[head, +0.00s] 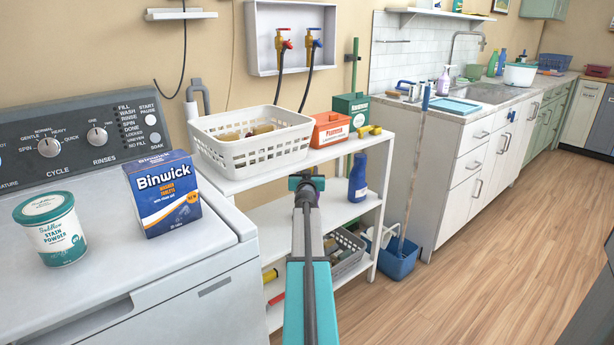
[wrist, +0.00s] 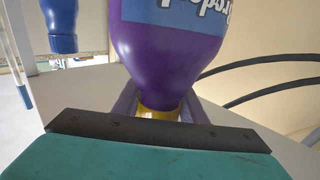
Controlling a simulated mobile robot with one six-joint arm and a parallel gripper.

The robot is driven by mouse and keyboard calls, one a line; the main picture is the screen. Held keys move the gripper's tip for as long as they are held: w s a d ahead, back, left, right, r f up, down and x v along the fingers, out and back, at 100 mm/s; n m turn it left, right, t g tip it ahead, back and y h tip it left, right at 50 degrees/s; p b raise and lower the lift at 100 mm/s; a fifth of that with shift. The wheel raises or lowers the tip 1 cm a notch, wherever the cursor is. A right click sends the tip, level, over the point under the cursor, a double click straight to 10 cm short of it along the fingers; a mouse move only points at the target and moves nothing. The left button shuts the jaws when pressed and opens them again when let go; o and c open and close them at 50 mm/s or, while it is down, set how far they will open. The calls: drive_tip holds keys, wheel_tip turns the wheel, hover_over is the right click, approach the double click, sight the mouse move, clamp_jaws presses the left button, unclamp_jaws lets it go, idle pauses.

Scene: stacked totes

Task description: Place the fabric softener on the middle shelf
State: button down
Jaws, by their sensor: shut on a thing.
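A purple bottle (wrist: 165,50), which I take to be the fabric softener, fills the upper middle of the wrist view. Its blue label shows only in part. My gripper (wrist: 160,106) is shut on it at the narrow end, around the yellow cap or neck. In the head view my gripper (head: 306,184) is in front of the white shelf unit, level with the gap above the middle shelf (head: 275,222). There the bottle is mostly hidden behind my arm. Whether it touches the shelf cannot be told.
A blue bottle (head: 357,180) stands at the middle shelf's right end; a blue bottle (wrist: 60,25) shows in the wrist view. The top shelf holds a white basket (head: 250,155) and an orange box (head: 330,130). A grey basket (head: 347,255) sits below. The washer stands left.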

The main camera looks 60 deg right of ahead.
drive_tip(key=shift+f+b, duration=0.3)
drive_tip(key=shift+f, duration=0.15)
drive_tip(key=c, duration=1.1)
unclamp_jaws()
drive_tip(key=v, duration=1.2)
drive_tip(key=shift+p, duration=0.45)
